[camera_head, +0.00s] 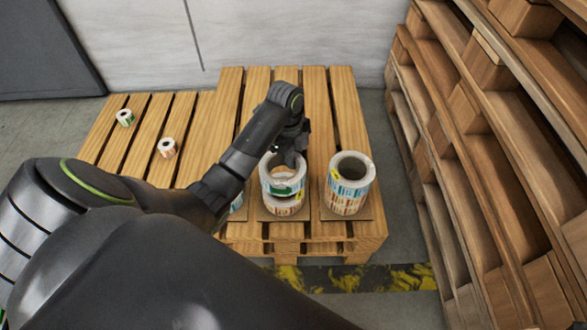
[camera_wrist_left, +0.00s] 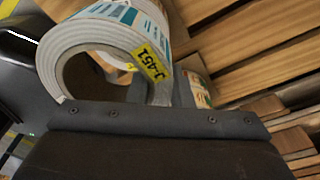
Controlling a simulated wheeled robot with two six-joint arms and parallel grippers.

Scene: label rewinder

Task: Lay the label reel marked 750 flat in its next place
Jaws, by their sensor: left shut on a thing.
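My left gripper (camera_head: 287,160) is shut on a white label reel (camera_head: 269,178) with blue and green print, gripping its ring wall. In the left wrist view the held reel (camera_wrist_left: 95,38) carries a yellow tag that seems to read J-451; I see no 750. In the head view this reel is over another label reel (camera_head: 284,207) on a cardboard sheet (camera_head: 262,213); I cannot tell whether the two touch. To the right, a stack of label reels (camera_head: 347,196) stands on its own sheet, its hollow core facing up. My right gripper is not in view.
All stand on a slatted wooden pallet (camera_head: 230,90). Two small label rolls (camera_head: 125,117) (camera_head: 167,147) are at the left. Another reel (camera_head: 237,203) is mostly hidden behind my left arm. Tall stacked pallets (camera_head: 480,130) rise close on the right. The pallet's back slats are clear.

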